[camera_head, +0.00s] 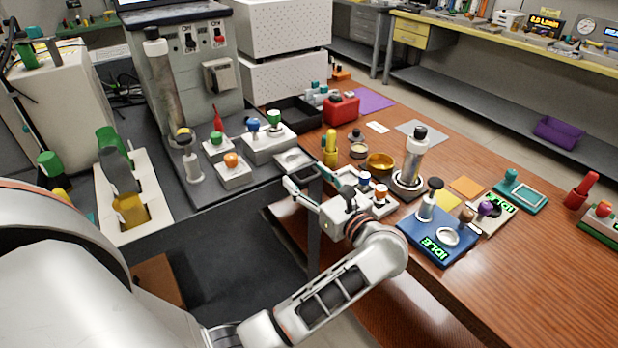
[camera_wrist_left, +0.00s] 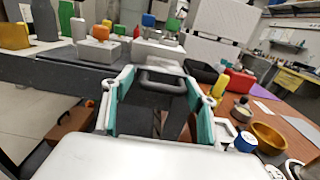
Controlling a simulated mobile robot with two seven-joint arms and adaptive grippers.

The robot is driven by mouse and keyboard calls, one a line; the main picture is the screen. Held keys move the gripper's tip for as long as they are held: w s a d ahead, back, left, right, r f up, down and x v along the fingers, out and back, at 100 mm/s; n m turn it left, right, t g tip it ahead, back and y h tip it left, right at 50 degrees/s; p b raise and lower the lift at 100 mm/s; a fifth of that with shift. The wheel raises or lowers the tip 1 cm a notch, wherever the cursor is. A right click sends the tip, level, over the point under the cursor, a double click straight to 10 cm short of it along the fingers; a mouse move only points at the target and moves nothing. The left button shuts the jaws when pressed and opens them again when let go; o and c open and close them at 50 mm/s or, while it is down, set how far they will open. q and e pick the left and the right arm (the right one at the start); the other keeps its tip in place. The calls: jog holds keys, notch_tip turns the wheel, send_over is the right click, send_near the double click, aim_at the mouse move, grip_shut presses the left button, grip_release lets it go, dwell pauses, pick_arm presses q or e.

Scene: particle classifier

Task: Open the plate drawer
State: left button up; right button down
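The plate drawer (camera_head: 294,160) shows in the head view as a light grey front part at the right edge of the dark machine bench. In the left wrist view, its dark bar handle (camera_wrist_left: 163,78) lies straight ahead, between the fingertips. My left gripper (camera_head: 302,178) is open in front of the drawer. In the left wrist view, the left gripper (camera_wrist_left: 160,82) has its two teal-padded fingers spread on either side of the handle. I cannot tell whether they touch it. The drawer's inside is not visible. My right gripper is not in view.
A wooden table (camera_head: 540,270) stands to the right, with a brass bowl (camera_head: 380,163), a yellow bottle (camera_head: 330,147) and a blue scale (camera_head: 437,240) near the arm. A white block with an orange knob (camera_head: 233,172) stands on the bench left of the drawer.

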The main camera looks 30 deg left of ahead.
pick_arm(q)
jog(key=shift+d+r, duration=0.1)
jog(key=shift+r, duration=0.25)
notch_tip(320, 180, up, 9)
jog(key=shift+r, duration=0.15)
dwell(0.7)
